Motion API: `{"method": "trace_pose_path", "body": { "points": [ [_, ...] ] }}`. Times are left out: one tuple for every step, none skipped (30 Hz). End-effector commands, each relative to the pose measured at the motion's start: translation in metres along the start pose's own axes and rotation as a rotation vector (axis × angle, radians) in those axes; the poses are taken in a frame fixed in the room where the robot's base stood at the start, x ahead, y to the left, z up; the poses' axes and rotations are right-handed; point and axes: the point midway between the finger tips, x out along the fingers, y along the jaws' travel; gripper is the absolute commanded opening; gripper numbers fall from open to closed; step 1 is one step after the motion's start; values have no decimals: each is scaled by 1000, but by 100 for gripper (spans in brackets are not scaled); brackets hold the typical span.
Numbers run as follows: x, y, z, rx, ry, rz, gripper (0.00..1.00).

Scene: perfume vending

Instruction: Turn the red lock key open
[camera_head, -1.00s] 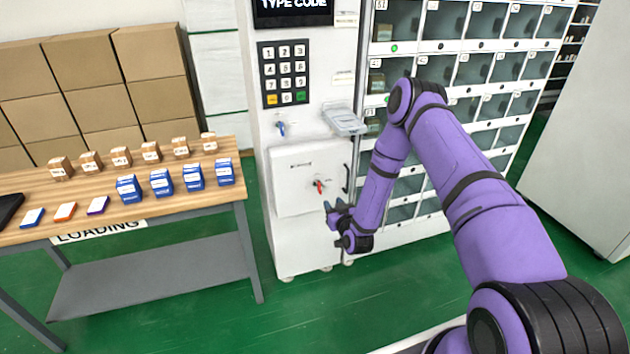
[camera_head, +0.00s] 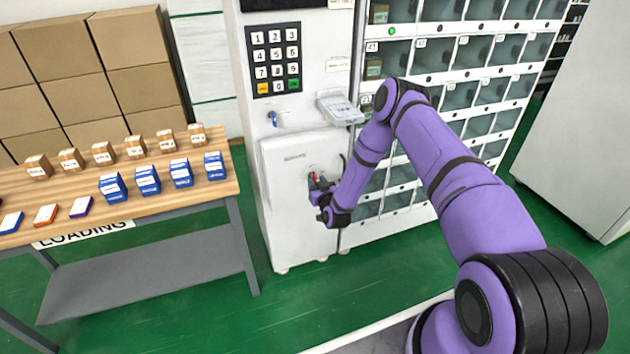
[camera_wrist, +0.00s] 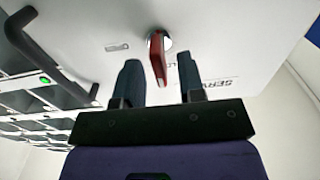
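The red lock key (camera_wrist: 157,60) stands out from a round metal lock on the white service panel (camera_wrist: 90,20). In the wrist view it points toward me, between the two fingertips of my gripper (camera_wrist: 158,78). My gripper is open, with a gap visible on both sides of the key. In the head view my gripper (camera_head: 316,188) is close in front of the panel. There the red key (camera_head: 312,178) shows just at the fingertips, partly hidden by them.
A black door handle (camera_wrist: 45,55) is near the lock. A blue key (camera_head: 273,117) sits in the cabinet above the panel, beside a grey tray (camera_head: 340,108). A loading table (camera_head: 120,207) with small boxes stands at the left.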

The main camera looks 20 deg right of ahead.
Motion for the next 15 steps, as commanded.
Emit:
{"method": "trace_pose_path", "body": {
  "points": [
    [6,0,0,0,2,1,36],
    [8,0,0,0,1,0,36],
    [12,0,0,0,0,0,36],
    [14,0,0,0,1,0,36],
    [15,0,0,0,1,0,36],
    [16,0,0,0,0,0,36],
    [17,0,0,0,0,0,36],
    [18,0,0,0,0,0,36],
    [18,0,0,0,-1,0,36],
    [18,0,0,0,-1,0,36],
    [18,0,0,0,-1,0,36],
    [18,0,0,0,-1,0,36],
    [18,0,0,0,-1,0,36],
    [18,0,0,0,-1,0,36],
    [18,0,0,0,-1,0,36]
  ]
}}
